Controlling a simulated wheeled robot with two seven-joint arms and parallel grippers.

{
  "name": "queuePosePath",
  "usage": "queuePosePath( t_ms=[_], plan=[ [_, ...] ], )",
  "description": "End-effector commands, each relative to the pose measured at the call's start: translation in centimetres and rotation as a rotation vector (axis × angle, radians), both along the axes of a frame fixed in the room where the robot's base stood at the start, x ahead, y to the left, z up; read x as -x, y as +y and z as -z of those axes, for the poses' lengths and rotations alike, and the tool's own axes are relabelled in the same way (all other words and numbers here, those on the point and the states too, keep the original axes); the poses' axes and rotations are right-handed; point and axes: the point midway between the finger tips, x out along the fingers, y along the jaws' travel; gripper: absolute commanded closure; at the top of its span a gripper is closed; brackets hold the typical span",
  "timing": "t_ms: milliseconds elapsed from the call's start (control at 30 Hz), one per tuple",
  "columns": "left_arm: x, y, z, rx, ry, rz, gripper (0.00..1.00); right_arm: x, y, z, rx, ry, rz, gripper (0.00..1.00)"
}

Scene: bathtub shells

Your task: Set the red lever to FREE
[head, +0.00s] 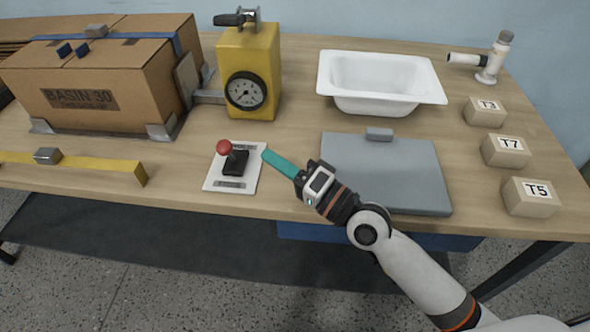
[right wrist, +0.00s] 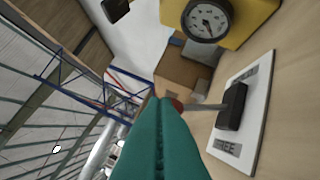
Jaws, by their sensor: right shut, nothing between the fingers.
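The red-knobbed lever (head: 224,147) stands on a black base on a white plate (head: 250,178) near the table's front edge. Its knob leans toward the far left in the head view, toward the back label; the front label is too small to read there. In the right wrist view the plate's near label (right wrist: 227,149) reads FREE, and the red knob (right wrist: 177,105) is partly hidden behind my fingers. My right gripper (head: 266,155) has teal fingers, shut and empty, just right of the lever; I cannot tell whether they touch it. My left gripper is out of view.
A yellow box with a gauge (head: 262,70) stands behind the plate. A grey panel (head: 390,170) lies under and right of my gripper. A white basin (head: 380,85) stands behind it.

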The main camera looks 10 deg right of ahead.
Motion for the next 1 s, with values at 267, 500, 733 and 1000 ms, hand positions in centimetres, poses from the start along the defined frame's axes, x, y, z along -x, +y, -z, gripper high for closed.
queuePosePath(
  t_ms=[267,500,733,1000],
  plan=[
    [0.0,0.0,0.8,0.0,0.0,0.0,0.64,2.9,-2.8,0.1,0.002,0.0,0.0,1.0],
    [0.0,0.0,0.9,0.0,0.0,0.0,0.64,3.3,-3.2,0.0,-0.001,0.0,-0.001,1.0],
    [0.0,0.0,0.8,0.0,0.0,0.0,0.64,3.3,-3.1,-0.1,-0.001,-0.001,0.0,1.0],
    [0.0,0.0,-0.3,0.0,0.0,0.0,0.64,3.3,-3.1,-1.2,-0.001,-0.001,0.0,1.0]
  ],
)
